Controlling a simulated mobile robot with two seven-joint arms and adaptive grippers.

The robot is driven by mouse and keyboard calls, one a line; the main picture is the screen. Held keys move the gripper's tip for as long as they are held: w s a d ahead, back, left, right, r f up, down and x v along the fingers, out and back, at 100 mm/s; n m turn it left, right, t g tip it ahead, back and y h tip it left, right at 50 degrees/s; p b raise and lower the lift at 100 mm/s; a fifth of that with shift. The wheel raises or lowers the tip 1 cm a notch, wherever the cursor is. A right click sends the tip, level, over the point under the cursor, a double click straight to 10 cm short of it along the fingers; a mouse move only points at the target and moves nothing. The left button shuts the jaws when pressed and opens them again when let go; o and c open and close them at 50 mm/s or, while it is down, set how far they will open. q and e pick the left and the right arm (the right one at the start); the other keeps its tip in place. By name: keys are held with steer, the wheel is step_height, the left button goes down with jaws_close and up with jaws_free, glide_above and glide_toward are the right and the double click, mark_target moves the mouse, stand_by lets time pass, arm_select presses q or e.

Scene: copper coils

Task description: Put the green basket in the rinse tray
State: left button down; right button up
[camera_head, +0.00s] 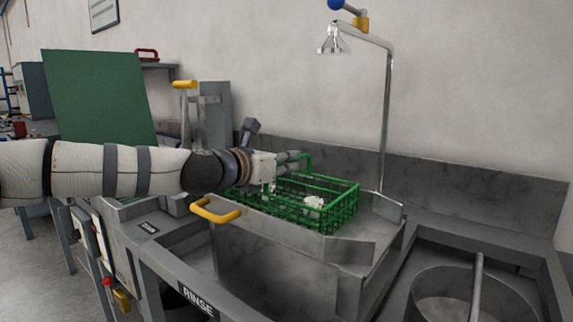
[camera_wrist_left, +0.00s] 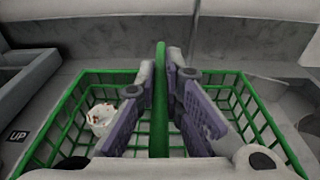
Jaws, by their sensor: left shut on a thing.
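The green wire basket (camera_head: 335,212) is level in the head view, over or in the upper part of the grey metal rinse tray (camera_head: 290,265). I cannot tell whether it touches the tray. My left gripper (camera_head: 298,158) reaches in from the left and is shut on the basket's raised green handle. In the left wrist view the handle (camera_wrist_left: 160,95) runs between the two fingers (camera_wrist_left: 161,90), with the basket's mesh (camera_wrist_left: 265,125) on both sides below. A whitish part (camera_wrist_left: 101,118) lies in the basket. My right gripper is not in view.
A yellow handle (camera_head: 216,211) sticks out at the tray's left front. A shower head on a tall pipe (camera_head: 386,110) stands behind. A round basin (camera_head: 470,295) is at the right. A green panel (camera_head: 100,98) stands at the left.

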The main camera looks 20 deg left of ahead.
arm_select(q)
steer(key=shift+r, duration=0.1)
steer(key=c, duration=1.7)
jaws_free()
steer(key=shift+s, duration=0.1)
steer(key=p+v, duration=0.2)
steer(key=v, duration=1)
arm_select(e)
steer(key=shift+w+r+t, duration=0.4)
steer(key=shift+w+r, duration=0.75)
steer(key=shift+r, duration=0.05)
